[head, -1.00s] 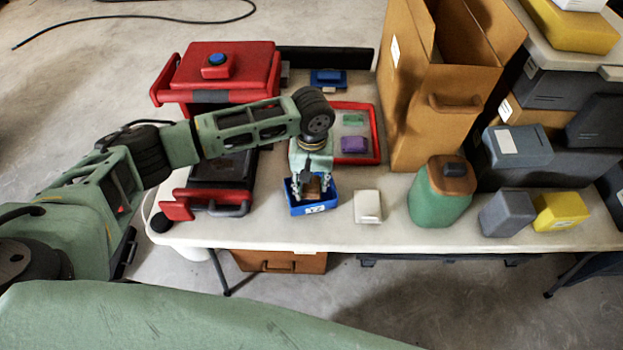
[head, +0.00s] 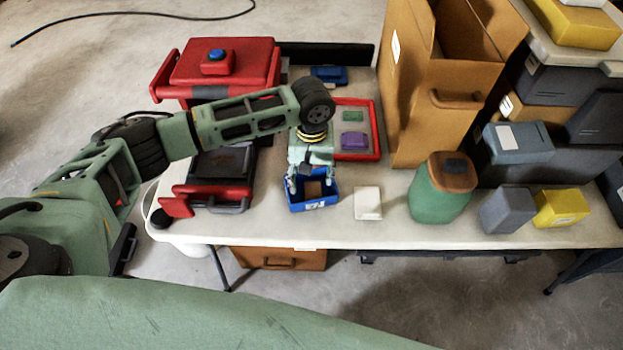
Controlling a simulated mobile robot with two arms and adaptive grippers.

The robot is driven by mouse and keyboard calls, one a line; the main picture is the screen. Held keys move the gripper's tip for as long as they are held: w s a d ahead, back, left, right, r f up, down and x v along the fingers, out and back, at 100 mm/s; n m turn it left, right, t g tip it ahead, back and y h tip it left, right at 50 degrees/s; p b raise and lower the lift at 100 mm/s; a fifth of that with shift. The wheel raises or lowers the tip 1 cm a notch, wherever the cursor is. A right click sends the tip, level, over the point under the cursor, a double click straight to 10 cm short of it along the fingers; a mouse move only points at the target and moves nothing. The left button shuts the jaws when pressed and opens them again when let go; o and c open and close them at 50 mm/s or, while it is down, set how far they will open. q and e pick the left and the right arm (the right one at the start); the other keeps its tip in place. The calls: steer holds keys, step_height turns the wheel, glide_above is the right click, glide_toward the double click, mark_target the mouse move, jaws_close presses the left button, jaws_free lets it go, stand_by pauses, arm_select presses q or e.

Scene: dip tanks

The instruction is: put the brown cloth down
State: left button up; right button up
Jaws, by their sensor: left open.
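The brown cloth (head: 313,189) lies inside the small blue bin (head: 318,204) near the front edge of the white table. My left gripper (head: 310,183) is above the bin, its fingers spread apart with the cloth visible between and below them. It looks clear of the cloth, though the gap is too small to judge exactly. My right gripper is not in view.
A red tray (head: 375,135) with green and purple pieces lies behind the bin. A white block (head: 368,203) and a green canister (head: 441,192) stand to the right. A red-and-black case (head: 222,170) stands left. A tall cardboard box (head: 430,120) stands behind.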

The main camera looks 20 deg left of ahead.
mark_target(312, 191)
arm_select(q)
step_height(312, 191, up, 12)
steer(key=b, duration=0.1)
steer(key=shift+f, duration=0.25)
